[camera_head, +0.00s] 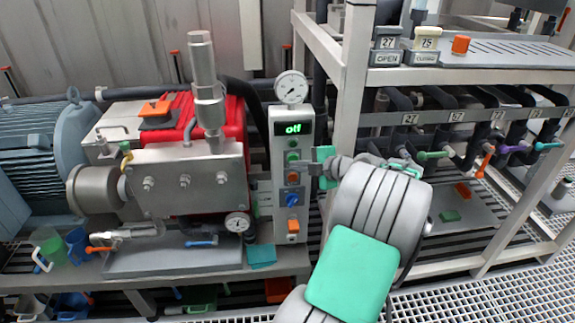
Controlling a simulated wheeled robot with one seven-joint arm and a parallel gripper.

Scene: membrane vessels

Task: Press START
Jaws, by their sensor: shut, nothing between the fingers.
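A narrow grey control panel (280,215) stands upright in the middle, with a green-lit display (293,129) that seems to read "off". Below the display is a green button (292,157), then a red-orange button (293,177), a blue knob (292,199) and an orange switch (293,226). No START label is legible. My gripper (306,163) is shut and empty, reaching from the right. Its tip is at the panel's right side, close to the green button; I cannot tell whether it touches. My arm hides the area right of the panel.
A gauge (291,87) tops the panel. A red pump with a steel block (187,178) and a blue motor (42,140) stand left. A white frame post (347,90) rises close behind my gripper. Valves with coloured handles (434,155) line the right rack. Grating floor lies front right.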

